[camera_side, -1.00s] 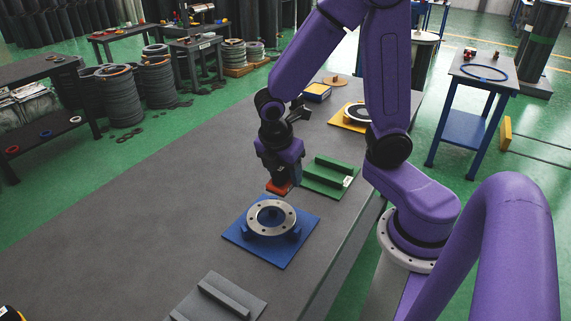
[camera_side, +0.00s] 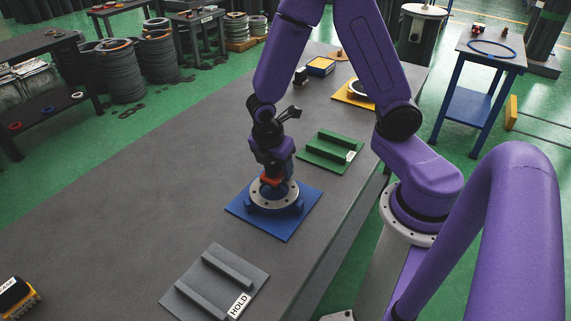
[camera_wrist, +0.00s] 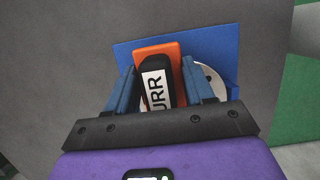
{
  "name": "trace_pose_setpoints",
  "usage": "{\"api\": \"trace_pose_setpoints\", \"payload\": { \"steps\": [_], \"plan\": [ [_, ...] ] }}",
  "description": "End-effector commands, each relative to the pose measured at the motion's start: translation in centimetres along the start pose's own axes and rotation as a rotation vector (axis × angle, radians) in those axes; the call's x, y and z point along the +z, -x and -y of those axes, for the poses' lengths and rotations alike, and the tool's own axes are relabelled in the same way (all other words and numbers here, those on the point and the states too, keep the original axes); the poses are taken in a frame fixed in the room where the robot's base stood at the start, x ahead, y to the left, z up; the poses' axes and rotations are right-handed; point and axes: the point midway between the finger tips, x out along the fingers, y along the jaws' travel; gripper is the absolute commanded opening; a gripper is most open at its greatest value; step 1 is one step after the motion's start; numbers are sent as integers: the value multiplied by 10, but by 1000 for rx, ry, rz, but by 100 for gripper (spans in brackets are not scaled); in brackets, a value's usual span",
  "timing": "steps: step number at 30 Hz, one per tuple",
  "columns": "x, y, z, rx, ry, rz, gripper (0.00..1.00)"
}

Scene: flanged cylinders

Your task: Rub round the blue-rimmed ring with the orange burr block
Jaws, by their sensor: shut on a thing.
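The ring is a pale metal flange (camera_side: 258,197) with bolt holes, seated in a blue holder on a blue plate (camera_side: 290,228). My gripper (camera_side: 272,172) points down over the ring, shut on the orange burr block (camera_side: 268,181). In the wrist view the block (camera_wrist: 170,48) sits between the fingers, with a black part labelled "URR", its first letter hidden. Part of the ring (camera_wrist: 209,76) shows beside the right finger. The block is low at the ring's opening and far side; I cannot tell whether it touches.
A green ridged plate (camera_side: 318,158) lies behind to the right. A grey ridged plate marked HOLD (camera_side: 205,297) lies in front. A yellow plate (camera_side: 345,91) with a ring is farther back. The bench left of the blue plate is clear.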

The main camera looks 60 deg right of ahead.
Motion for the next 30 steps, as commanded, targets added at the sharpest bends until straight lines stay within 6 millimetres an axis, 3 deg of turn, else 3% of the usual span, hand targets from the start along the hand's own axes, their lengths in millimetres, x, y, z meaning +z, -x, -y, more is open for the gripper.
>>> {"api": "trace_pose_setpoints", "payload": {
  "steps": [5, 20, 24, 30],
  "plan": [
    [-9, 2, -14, 0, 0, -1, 20],
    [4, 0, 30, -1, 3, 1, 19],
    [10, 26, 27, 7, -5, -8, 20],
    [15, 40, 28, 0, -3, -4, 20]
  ]
}}
